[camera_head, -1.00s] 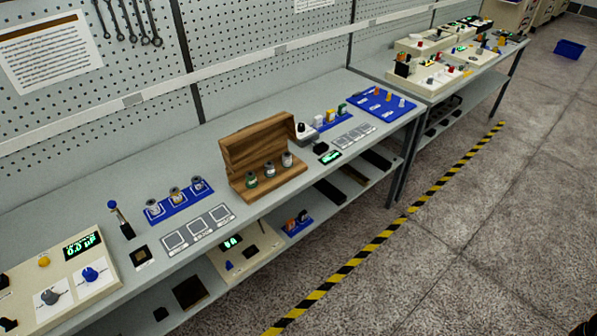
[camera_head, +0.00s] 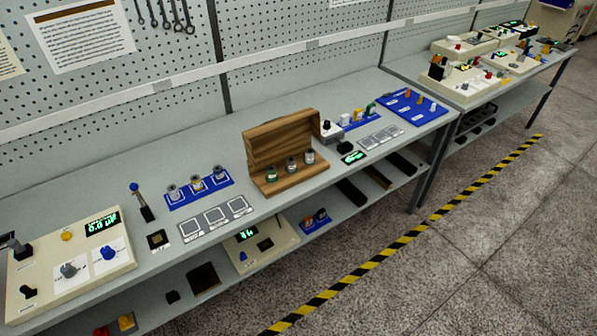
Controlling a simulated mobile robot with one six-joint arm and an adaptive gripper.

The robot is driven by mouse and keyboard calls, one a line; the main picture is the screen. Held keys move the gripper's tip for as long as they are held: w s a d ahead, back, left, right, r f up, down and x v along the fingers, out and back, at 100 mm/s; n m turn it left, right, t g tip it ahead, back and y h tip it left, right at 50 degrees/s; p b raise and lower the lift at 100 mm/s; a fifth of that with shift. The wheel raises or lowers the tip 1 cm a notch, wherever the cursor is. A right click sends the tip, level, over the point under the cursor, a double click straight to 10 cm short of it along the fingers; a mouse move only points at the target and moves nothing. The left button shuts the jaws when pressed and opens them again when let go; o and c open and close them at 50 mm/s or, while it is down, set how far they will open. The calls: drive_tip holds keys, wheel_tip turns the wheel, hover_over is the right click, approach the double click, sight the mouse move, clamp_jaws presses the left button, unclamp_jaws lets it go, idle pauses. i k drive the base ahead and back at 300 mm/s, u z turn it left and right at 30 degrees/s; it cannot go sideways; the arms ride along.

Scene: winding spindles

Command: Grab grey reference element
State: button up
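An open wooden box (camera_head: 268,148) stands on the workbench near the middle of the view, with its lid raised at the back. Three small cylindrical elements stand in a row in it. The left one (camera_head: 271,174) has a green band, the middle one (camera_head: 291,165) looks brownish, and the right one (camera_head: 310,157) looks grey to white. A blue holder (camera_head: 190,202) to the left of the box carries three more small cylinders, which look greyish with differing bands. Which element is the grey reference is too small to tell surely. My gripper is not in view.
Flat square pads (camera_head: 215,219) lie before the blue holder. A joystick-like lever (camera_head: 142,203) and a cream control panel (camera_head: 80,262) stand to the left. A blue board (camera_head: 414,107) with pegs lies to the right. A lower shelf holds several items. The floor (camera_head: 480,270) in front is clear.

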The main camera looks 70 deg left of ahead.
sight(290, 160)
drive_tip(key=u, duration=0.05)
drive_tip(key=i, duration=2.3)
drive_tip(key=u, duration=4.6)
drive_tip(key=i, duration=0.15)
drive_tip(key=z, duration=2.2)
